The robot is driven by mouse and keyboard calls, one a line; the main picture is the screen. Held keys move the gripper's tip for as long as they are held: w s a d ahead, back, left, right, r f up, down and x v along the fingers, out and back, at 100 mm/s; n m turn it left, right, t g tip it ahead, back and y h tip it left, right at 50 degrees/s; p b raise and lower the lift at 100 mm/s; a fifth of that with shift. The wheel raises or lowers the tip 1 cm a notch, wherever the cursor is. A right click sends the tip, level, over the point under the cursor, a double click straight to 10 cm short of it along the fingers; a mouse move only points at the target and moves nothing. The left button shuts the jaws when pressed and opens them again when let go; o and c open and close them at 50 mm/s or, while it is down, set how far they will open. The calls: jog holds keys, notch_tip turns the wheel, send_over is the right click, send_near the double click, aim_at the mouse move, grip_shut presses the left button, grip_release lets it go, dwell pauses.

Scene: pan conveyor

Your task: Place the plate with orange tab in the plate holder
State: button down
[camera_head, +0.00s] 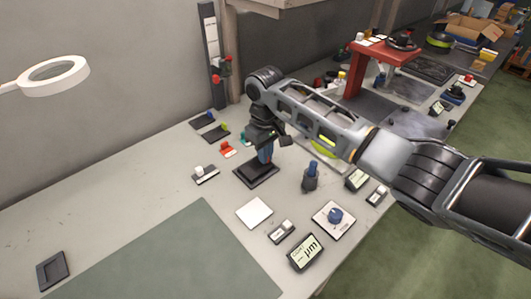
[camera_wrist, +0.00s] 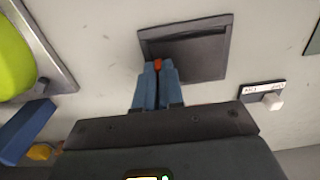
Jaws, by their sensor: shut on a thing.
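My gripper (camera_head: 266,157) points down at the dark square piece (camera_head: 262,179) on the table. In the wrist view its blue fingers (camera_wrist: 156,82) are closed on a small orange-red tab (camera_wrist: 157,65), which shows between the fingertips. The tab lies at the near edge of the dark square piece (camera_wrist: 190,58), which has a raised strip along its far side. I cannot tell whether this is the plate alone or the plate over a holder. A similar dark square with a recess (camera_head: 52,270), likely a plate holder, lies at the front left and looks empty.
A green mat (camera_head: 175,255) covers the table front. A white square (camera_head: 254,212) and a blue-knobbed post (camera_head: 310,177) stand near the gripper. Left of it is a block with a white knob (camera_head: 205,174). Small coloured-tab pieces (camera_head: 217,131) lie behind. A red stand (camera_head: 385,53) is farther back.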

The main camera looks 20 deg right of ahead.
jog(key=shift+f, duration=0.35)
jog(key=shift+f, duration=0.1)
jog(key=c, duration=1.3)
grip_release()
jog(key=shift+o, duration=0.2)
notch_tip(320, 180, up, 12)
jog(key=b, duration=0.1)
